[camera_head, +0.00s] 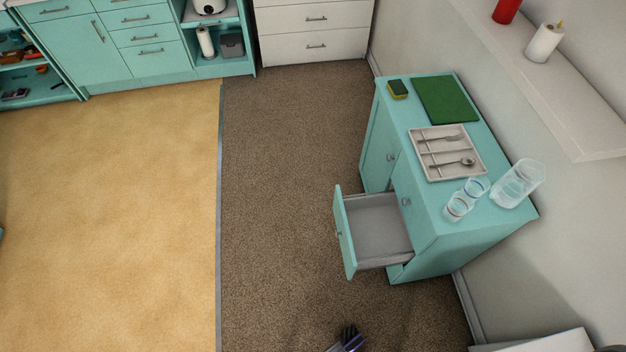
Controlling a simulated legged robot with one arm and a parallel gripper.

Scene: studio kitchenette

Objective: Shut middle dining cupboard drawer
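The turquoise dining cupboard (465,246) stands against the right wall. One of its drawers (378,215) is pulled well out to the left and looks empty, with a grey inside and a turquoise front (346,240). Above the open drawer is a closed front with a small knob (406,201). What lies below the open drawer is mostly hidden by it. My gripper (349,338) shows only as dark tips at the bottom edge, in front of the drawer and apart from it. Whether it is open or shut is unclear.
On the cupboard top are a cutlery tray (432,172), glasses (459,206), a clear jug (518,184), a green board (446,98) and a sponge (397,89). Brown carpet (280,200) left of the drawer is clear. A white surface (545,343) is at bottom right.

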